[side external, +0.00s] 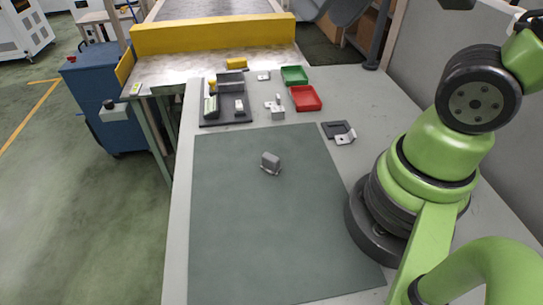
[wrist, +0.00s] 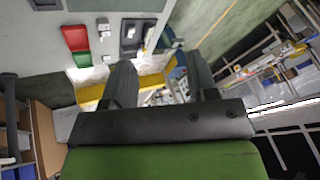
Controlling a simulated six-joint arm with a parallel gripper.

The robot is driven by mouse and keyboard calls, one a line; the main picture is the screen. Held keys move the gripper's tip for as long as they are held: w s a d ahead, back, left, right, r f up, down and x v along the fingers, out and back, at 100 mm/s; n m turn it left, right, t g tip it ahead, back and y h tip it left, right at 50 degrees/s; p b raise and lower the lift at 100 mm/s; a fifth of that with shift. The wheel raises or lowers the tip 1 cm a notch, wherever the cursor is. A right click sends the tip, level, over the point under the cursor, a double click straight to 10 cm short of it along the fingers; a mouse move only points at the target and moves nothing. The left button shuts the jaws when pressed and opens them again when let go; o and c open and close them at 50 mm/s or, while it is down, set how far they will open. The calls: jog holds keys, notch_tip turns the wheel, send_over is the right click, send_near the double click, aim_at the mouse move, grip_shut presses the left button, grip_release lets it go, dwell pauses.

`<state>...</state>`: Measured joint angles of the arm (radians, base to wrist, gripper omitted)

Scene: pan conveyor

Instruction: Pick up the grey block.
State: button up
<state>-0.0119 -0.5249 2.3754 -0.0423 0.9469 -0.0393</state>
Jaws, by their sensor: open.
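The grey block (side external: 271,162) is small and sits on the dark green mat (side external: 265,235), in the upper middle of the mat in the side external view. Nothing touches it there. I cannot make it out in the wrist view. My gripper (wrist: 159,58) shows in the wrist view with its two dark fingers wide apart and nothing between them. It is well away from the block. In the side external view the gripper's fingers cannot be clearly seen; my arm rises at the right edge.
Behind the mat stand a dark tray with parts (side external: 240,117), a green bin (side external: 294,75), a red bin (side external: 306,98) and small metal brackets. A dark plate with a bracket (side external: 339,132) lies right of the mat. A yellow barrier (side external: 213,35) crosses the back. The mat is otherwise clear.

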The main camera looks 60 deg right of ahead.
jog(key=w+f+n+g, duration=0.1)
jog(key=w+f+g, duration=0.25)
jog(key=w, duration=0.25)
jog(key=n+g+h, duration=0.1)
jog(key=g, duration=0.2)
send_over(270, 157)
jog(key=w, duration=0.2)
notch_tip(270, 157, down, 7)
jog(key=f+g, duration=0.1)
jog(key=f, duration=0.3)
jog(key=f+n+g, duration=0.1)
jog(key=f, duration=0.4)
jog(key=f+g, duration=0.1)
jog(key=f, duration=0.4)
jog(key=shift+a+f+n+g+h, duration=0.2)
jog(key=shift+n+g+h, duration=0.1)
jog(key=shift+h, duration=0.1)
jog(key=x, duration=0.5)
jog(key=shift+s+d+f, duration=0.1)
jog(key=shift+d+f, duration=0.15)
jog(key=shift+f, duration=0.05)
jog(key=shift+c, duration=0.2)
grip_shut()
